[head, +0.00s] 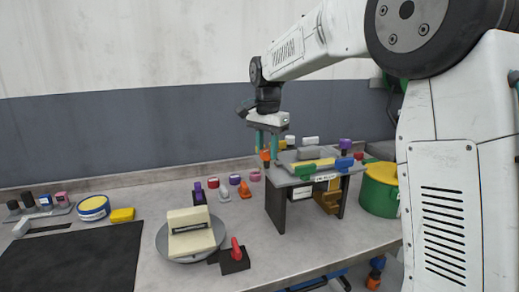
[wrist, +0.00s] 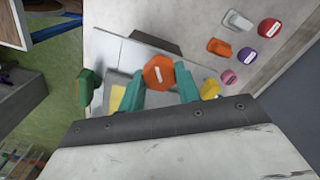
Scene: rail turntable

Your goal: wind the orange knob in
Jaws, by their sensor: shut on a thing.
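The orange knob (wrist: 158,72) is eight-sided with a pale mark on its face. In the wrist view it sits between the two teal fingers of my gripper (wrist: 160,84), which is shut on it. In the head view my gripper (head: 267,145) points down at the left end of a raised grey bench (head: 283,181), and the orange knob (head: 265,156) shows small at the fingertips. The knob's shaft and how far in it stands are hidden.
Blocks in grey, yellow, green and blue crowd the bench top. Left of it, loose knobs, including a red one (head: 213,183), lie on the table. A round plate (head: 216,229) bears a beige block. A green drum (head: 379,199) stands right of the bench.

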